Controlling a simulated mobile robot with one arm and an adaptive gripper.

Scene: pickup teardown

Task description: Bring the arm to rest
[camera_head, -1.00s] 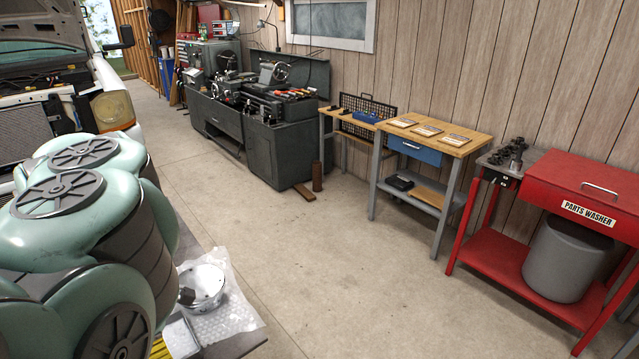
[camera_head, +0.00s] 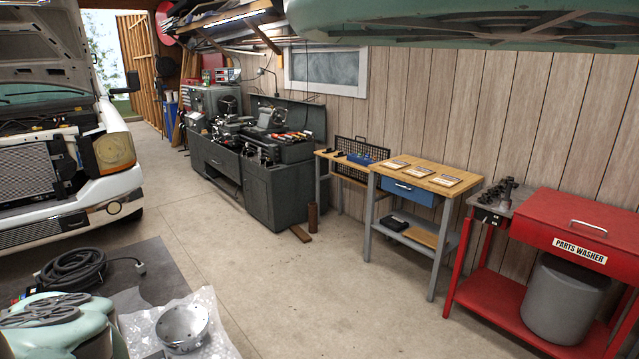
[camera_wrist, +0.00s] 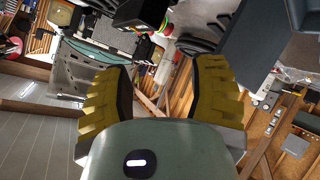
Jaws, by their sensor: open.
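My gripper (camera_wrist: 160,78) shows in the wrist view with its two yellow, ribbed fingers spread wide apart. I see nothing held between them; the background behind them is a tilted view of the garage. In the head view the gripper itself is out of sight. Pale green parts of my arm (camera_head: 60,325) fill the lower left corner. Another pale green arm part (camera_head: 480,22) crosses the top right, high in front of the wall.
A round metal part (camera_head: 183,328) lies on bubble wrap (camera_head: 222,345) at the bottom. A coiled black hose (camera_head: 72,270) is at the left by the white truck (camera_head: 120,185). A workbench (camera_head: 455,182) and red parts washer (camera_head: 580,232) line the wall. The middle floor is clear.

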